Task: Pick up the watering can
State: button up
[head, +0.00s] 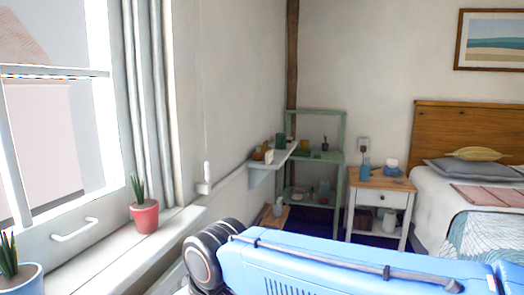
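I cannot make out a watering can for certain in the head view. A small grey-blue vessel (278,208) stands low by the wall on a wooden surface (270,221), too small to tell whether it is a can. A blue bottle-like thing (365,164) stands on the nightstand (381,181), beside a small blue and white thing (391,166). My blue arm link crosses the bottom of the view and hides the floor behind it. My gripper is out of view.
A red pot (145,216) and a blue pot (22,281) with plants stand on the windowsill (115,252) at left. A wall shelf (270,164) juts out near a green rack (343,150) holding small things. A bed (440,200) fills the right.

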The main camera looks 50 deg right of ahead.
aim_at(281, 138)
jog(key=z, duration=1.65)
jog(key=i+j, duration=0.25)
jog(key=i+z, duration=0.05)
jog(key=i, duration=0.05)
